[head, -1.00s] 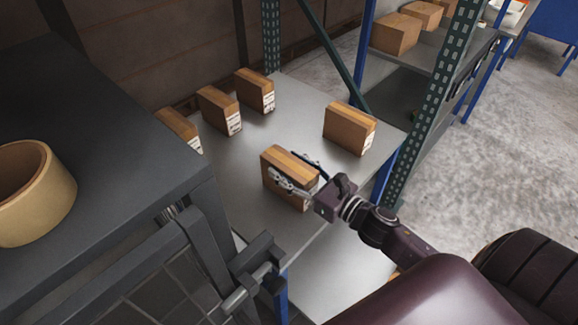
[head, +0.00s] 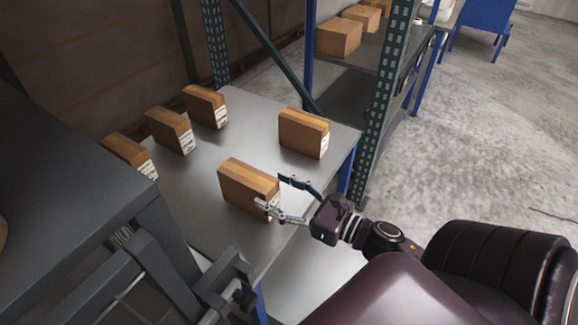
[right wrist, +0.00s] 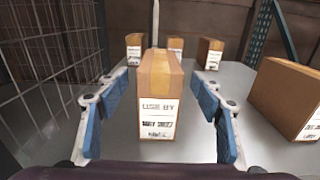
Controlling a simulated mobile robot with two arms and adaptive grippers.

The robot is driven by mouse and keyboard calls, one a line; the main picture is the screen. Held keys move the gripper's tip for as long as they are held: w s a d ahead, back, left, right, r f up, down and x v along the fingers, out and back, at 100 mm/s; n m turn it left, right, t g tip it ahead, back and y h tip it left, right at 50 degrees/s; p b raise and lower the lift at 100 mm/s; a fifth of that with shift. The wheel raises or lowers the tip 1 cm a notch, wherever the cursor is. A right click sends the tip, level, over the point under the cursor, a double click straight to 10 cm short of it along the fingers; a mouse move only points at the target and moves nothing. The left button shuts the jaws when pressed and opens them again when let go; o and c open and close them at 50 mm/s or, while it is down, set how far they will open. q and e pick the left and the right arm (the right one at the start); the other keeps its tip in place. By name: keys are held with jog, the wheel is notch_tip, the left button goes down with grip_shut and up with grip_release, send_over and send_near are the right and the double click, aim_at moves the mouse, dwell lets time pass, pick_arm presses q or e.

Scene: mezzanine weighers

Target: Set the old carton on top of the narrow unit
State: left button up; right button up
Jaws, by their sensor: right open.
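Several similar brown cartons with white labels stand on a grey metal shelf (head: 215,215). The nearest carton (head: 240,188) stands upright near the shelf's front edge. In the right wrist view this carton (right wrist: 160,78) faces me with a label that begins "USE BY"; the date is too blurred to read. My right gripper (head: 281,195) is open at the labelled end of this carton, with one finger toward each side and nothing gripped. I cannot tell which carton is the old one or which piece is the narrow unit. My left gripper is out of view.
Another carton (head: 303,132) stands to the right, and more stand at the back left (head: 205,106). A dark unit (head: 70,190) rises at the left. A green rack upright (head: 380,110) stands to the right of the shelf. Open concrete floor (head: 480,150) lies beyond.

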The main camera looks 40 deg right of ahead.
jog(key=shift+v, duration=1.8)
